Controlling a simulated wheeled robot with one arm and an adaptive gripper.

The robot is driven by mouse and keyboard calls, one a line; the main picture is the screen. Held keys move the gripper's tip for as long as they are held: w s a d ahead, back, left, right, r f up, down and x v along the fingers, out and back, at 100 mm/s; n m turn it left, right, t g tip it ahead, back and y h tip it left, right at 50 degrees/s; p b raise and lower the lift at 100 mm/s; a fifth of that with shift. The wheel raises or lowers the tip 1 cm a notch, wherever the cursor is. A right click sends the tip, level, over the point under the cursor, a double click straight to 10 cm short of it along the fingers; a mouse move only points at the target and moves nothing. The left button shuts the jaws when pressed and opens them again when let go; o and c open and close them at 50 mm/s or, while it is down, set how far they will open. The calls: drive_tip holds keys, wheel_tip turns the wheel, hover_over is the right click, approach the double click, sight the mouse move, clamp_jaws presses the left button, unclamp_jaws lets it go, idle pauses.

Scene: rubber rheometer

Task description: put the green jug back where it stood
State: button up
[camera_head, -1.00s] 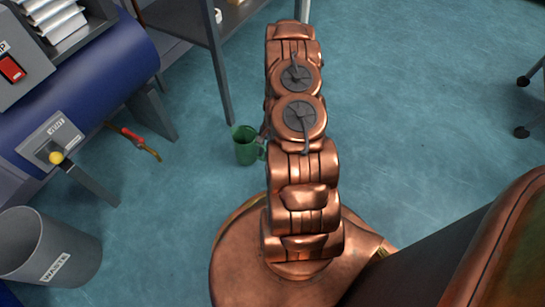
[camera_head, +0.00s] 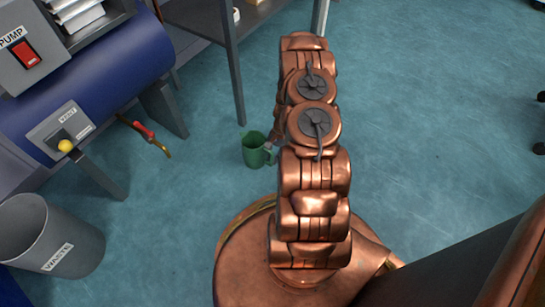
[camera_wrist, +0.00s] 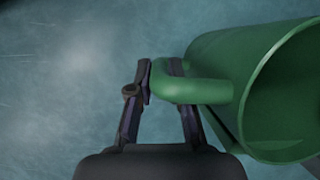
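The green jug (camera_head: 257,150) shows in the head view just left of my copper arm, below the end of a table leg. In the wrist view the jug (camera_wrist: 265,85) fills the right side, its open mouth facing right. The fingers of my gripper (camera_wrist: 160,82) are closed about its handle (camera_wrist: 205,90), one finger at the handle's outer side and one passing through its loop. In the head view my arm hides most of the gripper. I cannot tell how high the jug is above the floor.
A blue machine (camera_head: 95,85) with a PUMP switch and a yellow-knobbed panel (camera_head: 62,135) stands at left. A grey waste bin (camera_head: 50,235) is at lower left. A red-handled tool (camera_head: 146,134) lies near the machine. A grey table (camera_head: 228,50) stands behind; blue floor is open at right.

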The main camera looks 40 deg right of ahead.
drive_tip(key=o, duration=0.4)
drive_tip(key=shift+c, duration=0.2)
drive_tip(key=p+v, duration=0.4)
drive_tip(key=v, duration=0.8)
drive_tip(key=s+a+r+n+g+h, duration=0.1)
drive_tip(key=a+r+n, duration=0.3)
drive_tip(key=a+r, duration=0.7)
drive_tip(key=a+r+n+g, duration=0.1)
drive_tip(key=a+r+n, duration=0.2)
drive_tip(key=a+r, duration=0.8)
drive_tip(key=s+a+r+n+h, duration=0.1)
drive_tip(key=s+a+r+n, duration=0.2)
drive_tip(key=s+r, duration=0.6)
drive_tip(key=s+a+r+n+h, duration=0.2)
drive_tip(key=s+a+r+n, duration=0.2)
drive_tip(key=s+r, duration=0.4)
drive_tip(key=s, duration=0.7)
drive_tip(key=shift+a+r+g, duration=0.3)
drive_tip(key=shift+r+g, duration=0.05)
drive_tip(key=shift+g, duration=0.05)
